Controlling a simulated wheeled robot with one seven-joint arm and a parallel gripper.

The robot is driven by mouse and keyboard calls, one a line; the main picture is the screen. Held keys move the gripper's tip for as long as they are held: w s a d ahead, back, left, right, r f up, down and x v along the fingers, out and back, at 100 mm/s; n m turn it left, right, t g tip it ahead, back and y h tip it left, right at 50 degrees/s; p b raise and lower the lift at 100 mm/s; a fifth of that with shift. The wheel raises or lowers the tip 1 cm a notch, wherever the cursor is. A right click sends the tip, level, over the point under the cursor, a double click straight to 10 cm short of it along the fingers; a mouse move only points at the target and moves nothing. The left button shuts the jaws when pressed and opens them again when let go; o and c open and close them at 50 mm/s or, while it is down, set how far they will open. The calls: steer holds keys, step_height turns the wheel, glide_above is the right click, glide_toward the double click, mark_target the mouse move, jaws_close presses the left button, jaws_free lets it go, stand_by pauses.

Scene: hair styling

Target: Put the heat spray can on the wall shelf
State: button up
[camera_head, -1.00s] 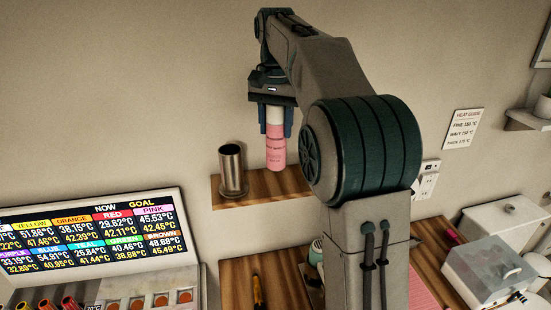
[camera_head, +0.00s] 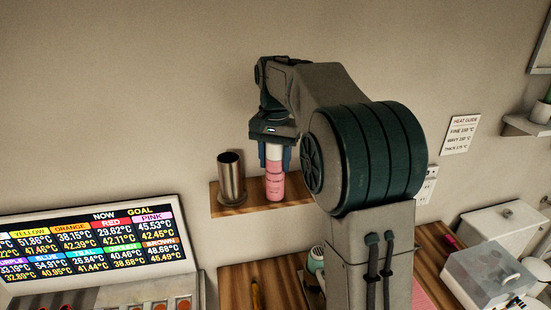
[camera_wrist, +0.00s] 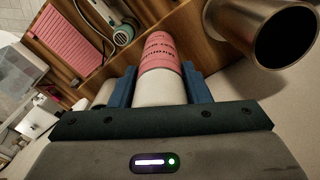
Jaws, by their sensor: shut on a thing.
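The heat spray can (camera_head: 275,181) is pink with a white top and hangs upright under my gripper (camera_head: 275,152). My gripper is shut on its white top. In the head view the can's lower end is at the wooden wall shelf (camera_head: 236,206), to the right of a metal cup; I cannot tell whether it touches the board. In the wrist view the can (camera_wrist: 162,55) sits between the two blue fingers of my gripper (camera_wrist: 160,85), with the shelf board (camera_wrist: 205,52) behind it.
The metal cup (camera_head: 230,178) stands close on the can's left; it also shows in the wrist view (camera_wrist: 262,35). A temperature display (camera_head: 92,236) is at lower left. A wooden counter (camera_head: 235,285) lies below the shelf. A clear-lidded box (camera_head: 490,272) stands at right.

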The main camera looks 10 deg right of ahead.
steer(key=o, duration=1.1)
step_height(320, 180, up, 11)
steer(key=shift+f, duration=0.15)
steer(key=shift+r, duration=0.7)
steer(key=shift+s, duration=0.15)
